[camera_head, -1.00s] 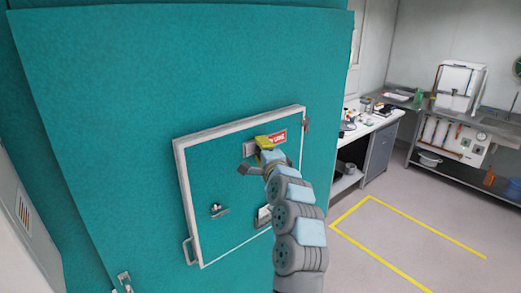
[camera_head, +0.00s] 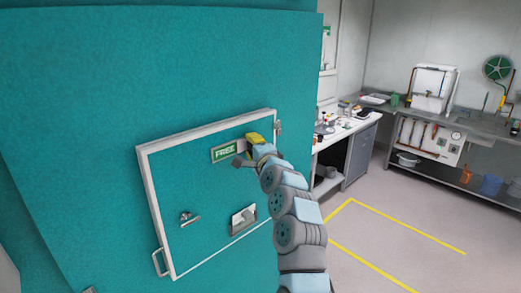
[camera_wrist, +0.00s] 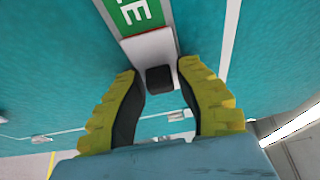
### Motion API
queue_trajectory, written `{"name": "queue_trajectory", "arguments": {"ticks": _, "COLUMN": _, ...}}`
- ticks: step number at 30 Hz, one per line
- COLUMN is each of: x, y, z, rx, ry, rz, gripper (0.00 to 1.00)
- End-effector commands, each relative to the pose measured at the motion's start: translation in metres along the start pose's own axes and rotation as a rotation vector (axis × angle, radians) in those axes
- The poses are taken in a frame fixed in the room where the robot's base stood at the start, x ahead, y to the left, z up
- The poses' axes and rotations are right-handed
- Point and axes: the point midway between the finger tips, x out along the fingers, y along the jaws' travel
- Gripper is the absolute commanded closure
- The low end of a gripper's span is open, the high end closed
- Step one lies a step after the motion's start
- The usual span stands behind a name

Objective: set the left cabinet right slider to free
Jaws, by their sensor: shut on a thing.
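The slider (camera_head: 224,153) is at the upper right of a white-framed hatch (camera_head: 208,236) on the teal cabinet (camera_head: 150,75). It shows a green FREE label, partly visible in the wrist view (camera_wrist: 137,12). Its black knob (camera_wrist: 159,79) sits on a pale plate between my yellow-padded fingers in the wrist view. My gripper (camera_head: 254,142) is at the right end of the slider and is shut on the knob. In the head view the gripper hides the knob.
The hatch also carries a small latch (camera_head: 189,218), a recessed plate (camera_head: 243,219) and a side handle (camera_head: 158,262). To the right are a bench (camera_head: 348,135), a sink counter and open floor with yellow lines (camera_head: 395,245).

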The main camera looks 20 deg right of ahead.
Motion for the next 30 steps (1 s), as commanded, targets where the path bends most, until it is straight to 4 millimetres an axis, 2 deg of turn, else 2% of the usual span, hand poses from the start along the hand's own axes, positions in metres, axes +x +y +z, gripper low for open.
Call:
{"name": "queue_trajectory", "arguments": {"ticks": 1, "x": 0.002, "y": 0.006, "z": 0.003, "rx": 0.001, "ry": -0.004, "rz": 0.011, "gripper": 1.00}}
{"name": "queue_trajectory", "arguments": {"ticks": 8, "x": 0.002, "y": 0.008, "z": 0.001, "rx": 0.001, "ry": -0.001, "rz": 0.013, "gripper": 1.00}}
{"name": "queue_trajectory", "arguments": {"ticks": 9, "x": 0.002, "y": 0.008, "z": 0.001, "rx": 0.001, "ry": -0.001, "rz": 0.013, "gripper": 0.58}}
{"name": "queue_trajectory", "arguments": {"ticks": 10, "x": 0.002, "y": 0.008, "z": 0.001, "rx": 0.000, "ry": -0.001, "rz": 0.013, "gripper": 0.49}}
{"name": "queue_trajectory", "arguments": {"ticks": 22, "x": -0.001, "y": 0.004, "z": -0.001, "rx": -0.001, "ry": 0.002, "rz": 0.006, "gripper": 0.48}}
{"name": "queue_trajectory", "arguments": {"ticks": 30, "x": -0.016, "y": 0.004, "z": -0.001, "rx": 0.001, "ry": 0.001, "rz": 0.005, "gripper": 0.48}}
